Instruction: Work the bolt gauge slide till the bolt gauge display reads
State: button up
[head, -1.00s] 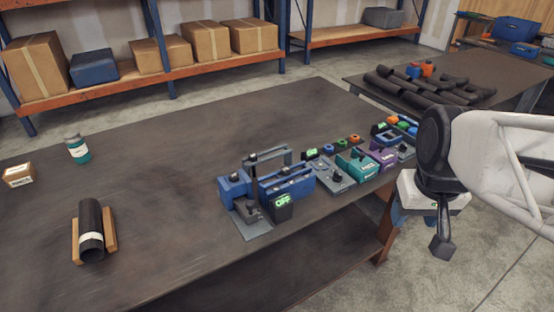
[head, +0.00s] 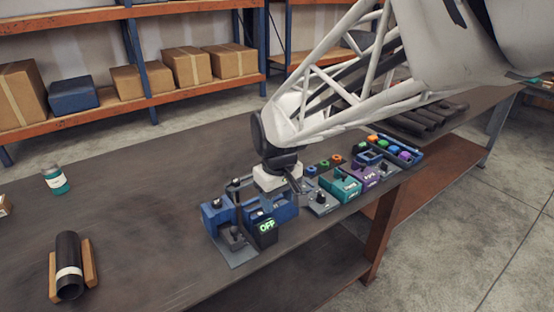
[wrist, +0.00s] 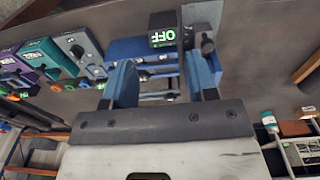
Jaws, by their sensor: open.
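A blue fixture (head: 218,212) on a grey base plate stands near the table's front edge in the head view. It has a dark knob (head: 235,232), and a display (head: 266,227) reading OFF in green is beside it. No label readable here names it as the bolt gauge. The display (wrist: 163,38) and knob (wrist: 207,45) also show at the top of the wrist view. My gripper (wrist: 160,88) is open over the fixture's blue parts, nothing visibly held. In the head view my gripper (head: 278,182) hides part of the fixture's back right.
A teal device (head: 342,184), a purple one (head: 367,173) and several coloured pieces stand to the right. A dark pipe (head: 68,268) lies in a wooden cradle at left. A teal jar (head: 55,180) stands behind it. The table's middle left is clear.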

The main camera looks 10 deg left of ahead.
aim_at(233, 228)
jog(key=a+f+n, duration=0.1)
jog(key=a, duration=0.3)
jog(key=a+f+n, duration=0.1)
jog(key=a+f, duration=0.1)
jog(key=a, duration=0.2)
jog(key=a+f, duration=0.2)
jog(key=a, duration=0.2)
jog(key=shift+w+n+g, duration=0.25)
jog(key=shift+n+g, duration=0.05)
jog(key=shift+n, duration=0.1)
jog(key=shift+f, duration=3.9)
jog(key=shift+c, duration=0.3)
grip_shut()
